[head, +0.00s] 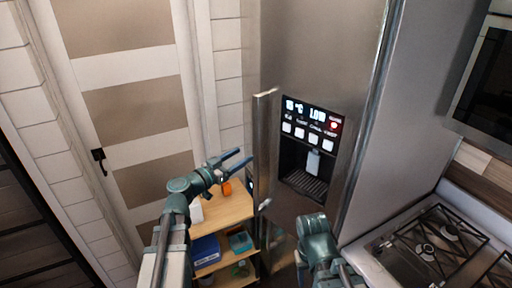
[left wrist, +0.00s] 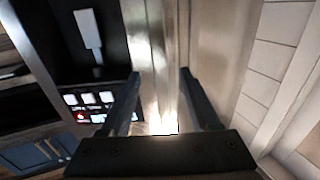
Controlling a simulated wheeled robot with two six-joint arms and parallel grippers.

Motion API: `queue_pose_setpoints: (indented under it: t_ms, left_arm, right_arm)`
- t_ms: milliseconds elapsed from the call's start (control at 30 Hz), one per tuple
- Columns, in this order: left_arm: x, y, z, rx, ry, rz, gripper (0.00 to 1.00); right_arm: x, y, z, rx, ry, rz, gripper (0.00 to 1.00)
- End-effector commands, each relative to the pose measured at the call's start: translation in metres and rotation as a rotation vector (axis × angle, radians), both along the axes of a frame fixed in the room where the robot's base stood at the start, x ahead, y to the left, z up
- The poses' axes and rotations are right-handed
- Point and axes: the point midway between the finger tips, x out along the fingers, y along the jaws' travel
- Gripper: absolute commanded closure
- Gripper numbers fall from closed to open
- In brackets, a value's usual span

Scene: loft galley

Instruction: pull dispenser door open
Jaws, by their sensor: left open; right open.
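The steel refrigerator door (head: 310,50) carries the dispenser, with a lit button panel (head: 311,122) above a dark recess (head: 305,170). A vertical bar handle (head: 262,140) runs along the door's left edge. My left gripper (head: 244,161) is open just left of the handle, fingers pointing toward it. In the left wrist view, a bright metal strip (left wrist: 162,60), apparently the handle or door edge, appears between the open fingers (left wrist: 165,100); I cannot tell whether it is within their reach. The panel (left wrist: 90,105) appears upside down there. My right gripper (head: 302,262) is low before the door, its fingers partly hidden.
A wooden shelf unit (head: 225,212) stands left of the refrigerator, holding an orange item (head: 226,188), a blue box (head: 205,250) and other items. A gas stove (head: 430,245) is at the right. A panelled door (head: 130,90) is behind at the left.

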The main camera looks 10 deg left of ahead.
Motion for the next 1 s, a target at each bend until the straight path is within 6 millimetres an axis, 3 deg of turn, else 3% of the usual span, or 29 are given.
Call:
queue_pose_setpoints:
  t_ms: [33,200,400,867,1000]
  left_arm:
    - [0.013,-0.006,0.000,0.000,0.000,-0.002,0.38]
    - [0.039,-0.022,0.000,0.000,0.000,-0.002,0.38]
    - [0.059,-0.035,0.000,0.000,0.000,0.000,0.38]
    - [0.066,-0.041,0.000,0.000,0.000,0.001,0.38]
    - [0.066,-0.041,0.000,0.000,0.000,0.001,0.59]
  right_arm:
    - [0.000,0.000,0.000,0.000,0.000,0.000,0.50]
    - [0.000,0.000,0.000,0.000,0.000,0.000,0.50]
    - [0.000,0.000,0.000,0.000,0.000,0.000,0.50]
    - [0.000,0.000,0.000,0.000,0.000,0.000,0.50]
    - [0.000,0.000,0.000,0.000,0.000,0.000,0.50]
